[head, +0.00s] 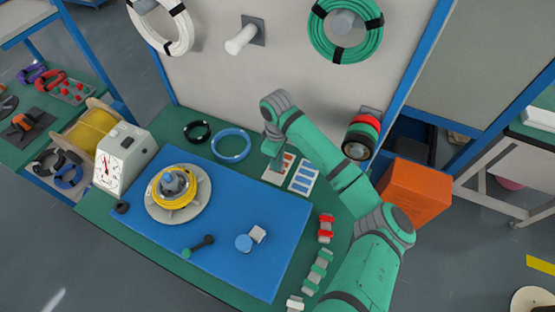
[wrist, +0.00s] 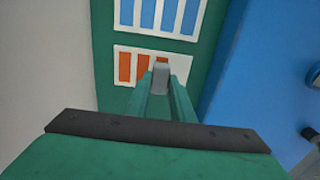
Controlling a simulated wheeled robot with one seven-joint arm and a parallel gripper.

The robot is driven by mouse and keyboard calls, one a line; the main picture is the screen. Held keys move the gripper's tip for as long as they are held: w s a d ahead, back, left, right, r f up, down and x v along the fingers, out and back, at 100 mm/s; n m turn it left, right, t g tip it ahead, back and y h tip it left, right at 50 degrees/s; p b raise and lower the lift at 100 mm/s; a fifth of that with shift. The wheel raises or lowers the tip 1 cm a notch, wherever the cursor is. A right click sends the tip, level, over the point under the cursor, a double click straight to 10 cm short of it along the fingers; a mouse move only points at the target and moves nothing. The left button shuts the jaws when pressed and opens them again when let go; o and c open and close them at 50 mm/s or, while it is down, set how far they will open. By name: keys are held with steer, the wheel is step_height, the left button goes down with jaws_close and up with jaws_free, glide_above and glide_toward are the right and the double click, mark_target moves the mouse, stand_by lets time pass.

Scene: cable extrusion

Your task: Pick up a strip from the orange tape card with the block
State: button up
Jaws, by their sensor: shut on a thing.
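The orange tape card (wrist: 125,66) is a white card with orange strips on its left side in the wrist view and greyish places on its right. It also shows in the head view (head: 286,162), partly behind my gripper. My gripper (wrist: 160,82) is shut on a small grey block (wrist: 160,77), which is over the card's near middle part and hides some of it. In the head view my gripper (head: 274,158) points down at the card. I cannot tell whether the block touches the card.
A card with blue strips (head: 303,174) lies beside the orange one. The blue mat (head: 215,230) holds a yellow reel (head: 175,190), a dark-handled tool (head: 200,246) and a blue-and-white piece (head: 250,240). A blue ring (head: 232,143) lies left of the cards. A panel stands behind.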

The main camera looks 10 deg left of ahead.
steer(key=shift+f, duration=0.55)
stand_by(0.5)
steer(key=shift+f, duration=0.1)
stand_by(0.5)
steer(key=shift+r, duration=4.1)
